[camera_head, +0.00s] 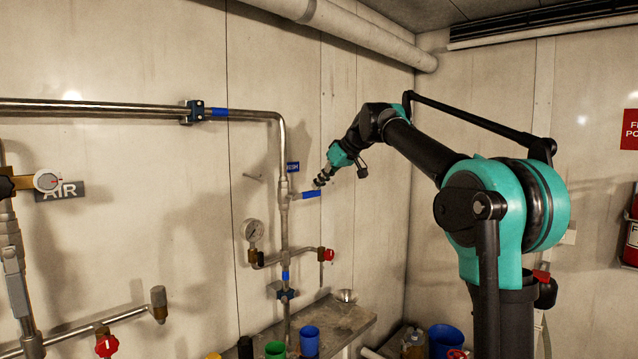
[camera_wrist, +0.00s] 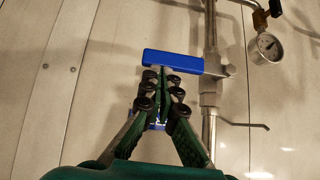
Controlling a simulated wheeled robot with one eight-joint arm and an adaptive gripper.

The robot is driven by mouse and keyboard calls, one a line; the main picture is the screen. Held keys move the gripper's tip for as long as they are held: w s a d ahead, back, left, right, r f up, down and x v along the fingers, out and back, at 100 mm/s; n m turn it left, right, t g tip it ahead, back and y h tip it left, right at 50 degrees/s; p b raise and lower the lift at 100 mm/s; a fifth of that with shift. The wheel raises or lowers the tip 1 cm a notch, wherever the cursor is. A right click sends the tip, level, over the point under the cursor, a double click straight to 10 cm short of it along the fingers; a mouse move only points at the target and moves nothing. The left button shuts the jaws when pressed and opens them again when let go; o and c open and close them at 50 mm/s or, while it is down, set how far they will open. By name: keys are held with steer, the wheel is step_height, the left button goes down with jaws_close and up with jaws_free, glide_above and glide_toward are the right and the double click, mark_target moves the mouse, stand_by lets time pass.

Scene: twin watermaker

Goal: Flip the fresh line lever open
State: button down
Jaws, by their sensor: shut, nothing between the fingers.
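The blue fresh line lever (camera_head: 312,193) sticks out to the right, roughly horizontal, from a valve on the vertical steel pipe (camera_head: 284,222). In the wrist view the lever (camera_wrist: 173,61) lies across the picture, beside the pipe (camera_wrist: 209,95). A small blue label (camera_head: 293,167) is on the wall above the lever. My gripper (camera_head: 320,182) is at the lever's outer part, just above it. In the wrist view its fingers (camera_wrist: 162,72) are shut and empty, tips at the lever's edge. I cannot tell whether they touch it. They partly hide the label.
A pressure gauge (camera_head: 253,231) and a red-handled valve (camera_head: 327,254) sit lower on the pipework. A shelf (camera_head: 345,318) holds a green cup (camera_head: 275,350) and a blue cup (camera_head: 309,341). A thin rod (camera_wrist: 245,125) sticks out near the pipe. The wall right of the lever is clear.

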steer(key=shift+f, duration=0.25)
steer(key=shift+w+d+f+m+g+y, duration=0.15)
steer(key=shift+f+m+g+y, duration=0.15)
steer(key=shift+f+g+y, duration=0.15)
steer(key=shift+w+d+f+m+g+y, duration=0.15)
steer(key=shift+f+m+g+y, duration=0.15)
steer(key=shift+f, duration=0.2)
steer(key=s+a+f+m+g+y, duration=0.2)
steer(key=f+m+g+y, duration=0.1)
steer(key=f+y, duration=0.1)
steer(key=s+a+f+m+g+y, duration=0.2)
steer(key=f+m+g+y, duration=0.1)
steer(key=f, duration=0.3)
steer(key=shift+s+f+m+y, duration=0.15)
steer(key=shift+s+m+y, duration=0.3)
steer(key=shift+y, duration=0.2)
steer(key=shift+w, duration=0.1)
